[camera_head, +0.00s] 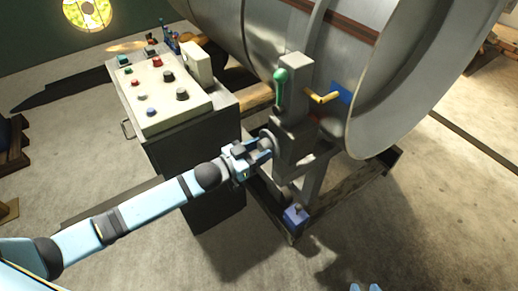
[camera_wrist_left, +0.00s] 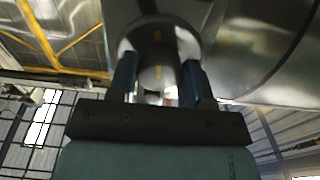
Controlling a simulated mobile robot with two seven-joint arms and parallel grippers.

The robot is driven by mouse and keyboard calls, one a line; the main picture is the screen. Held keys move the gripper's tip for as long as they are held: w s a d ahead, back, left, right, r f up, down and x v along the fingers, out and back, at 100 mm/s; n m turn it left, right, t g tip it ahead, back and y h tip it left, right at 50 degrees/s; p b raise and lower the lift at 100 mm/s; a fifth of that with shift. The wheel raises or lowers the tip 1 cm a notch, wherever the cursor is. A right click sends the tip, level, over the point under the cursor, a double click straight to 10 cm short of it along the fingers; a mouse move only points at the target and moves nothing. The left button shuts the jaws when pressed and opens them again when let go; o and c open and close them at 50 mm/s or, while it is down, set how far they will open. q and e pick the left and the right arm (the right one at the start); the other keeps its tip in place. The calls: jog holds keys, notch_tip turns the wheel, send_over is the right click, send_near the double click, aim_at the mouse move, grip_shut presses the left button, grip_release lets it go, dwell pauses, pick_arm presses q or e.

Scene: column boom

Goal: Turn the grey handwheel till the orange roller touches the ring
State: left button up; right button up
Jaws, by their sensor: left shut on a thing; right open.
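The grey handwheel (camera_head: 268,138) sits on the left side of the grey column (camera_head: 294,122), partly hidden by my gripper. My left gripper (camera_head: 262,150) is shut on it. In the left wrist view the round grey wheel (camera_wrist_left: 158,38) lies between the two blue fingers of the gripper (camera_wrist_left: 158,78). A yellow-orange bar (camera_head: 322,97) sticks out from the column towards the big metal ring (camera_head: 420,80); I cannot tell if this is the roller or whether it touches the ring. Only the blue fingertips of my right gripper (camera_head: 365,288) show at the bottom edge, apart and empty.
A lever with a green knob (camera_head: 280,75) stands on the column. A control cabinet (camera_head: 160,95) with coloured buttons stands left of the column, close to my left arm. A blue block (camera_head: 295,215) sits on the base frame.

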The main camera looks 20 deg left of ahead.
pick_arm(q)
jog(key=shift+m, duration=1.1)
jog(key=o, duration=0.9)
jog(key=shift+s+a, duration=0.1)
jog(key=v, duration=1.3)
jog(key=shift+s+a, duration=0.2)
